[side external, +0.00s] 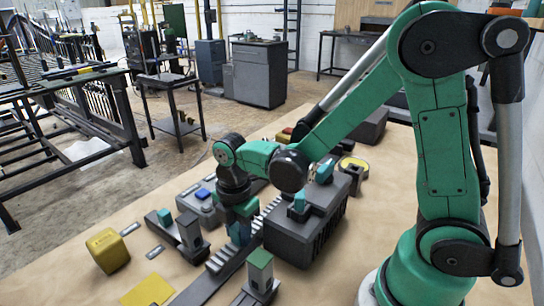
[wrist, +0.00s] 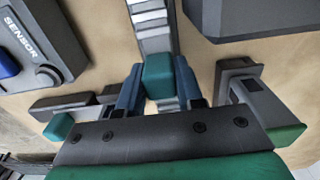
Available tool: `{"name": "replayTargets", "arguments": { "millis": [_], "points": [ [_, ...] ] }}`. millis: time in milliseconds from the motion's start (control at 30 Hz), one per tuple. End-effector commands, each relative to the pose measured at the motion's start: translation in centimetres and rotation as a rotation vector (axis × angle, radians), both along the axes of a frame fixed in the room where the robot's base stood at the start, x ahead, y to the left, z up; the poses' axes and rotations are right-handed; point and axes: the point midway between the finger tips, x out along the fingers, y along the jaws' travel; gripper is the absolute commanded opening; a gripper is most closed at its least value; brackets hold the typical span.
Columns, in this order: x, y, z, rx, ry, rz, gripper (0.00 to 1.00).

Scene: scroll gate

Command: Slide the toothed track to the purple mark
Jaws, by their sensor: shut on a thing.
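The toothed track (side external: 222,262) is a dark strip with pale teeth, running diagonally across the table beside a dark ribbed housing. In the wrist view the track (wrist: 152,32) runs up from between my fingers. A teal block (wrist: 158,72) stands over the track there. My gripper (side external: 240,232) reaches down to the track from above. In the wrist view my gripper (wrist: 157,88) has a blue-grey finger on each side of the teal block and is shut on it. I cannot make out a purple mark in either view.
The ribbed housing (side external: 305,228) stands close right of the track. A green-topped post (side external: 260,272) and a grey bracket (side external: 188,236) flank the track. A sensor box (side external: 200,203) with a blue button lies behind. A yellow block (side external: 108,250) and yellow card (side external: 148,291) lie front left.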

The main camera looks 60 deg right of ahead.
Motion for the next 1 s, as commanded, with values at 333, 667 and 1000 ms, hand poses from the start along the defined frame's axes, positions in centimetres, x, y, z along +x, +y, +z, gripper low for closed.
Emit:
{"name": "replayTargets", "arguments": {
  "millis": [333, 667, 1000],
  "points": [
    [0.0, 0.0, 0.0, 0.0, -0.001, 0.001, 0.63],
    [0.0, 0.1, 1.3, 0.0, -0.001, 0.0, 0.63],
    [0.0, 0.0, 5.1, 0.0, -0.001, 0.001, 0.63]
  ]
}}
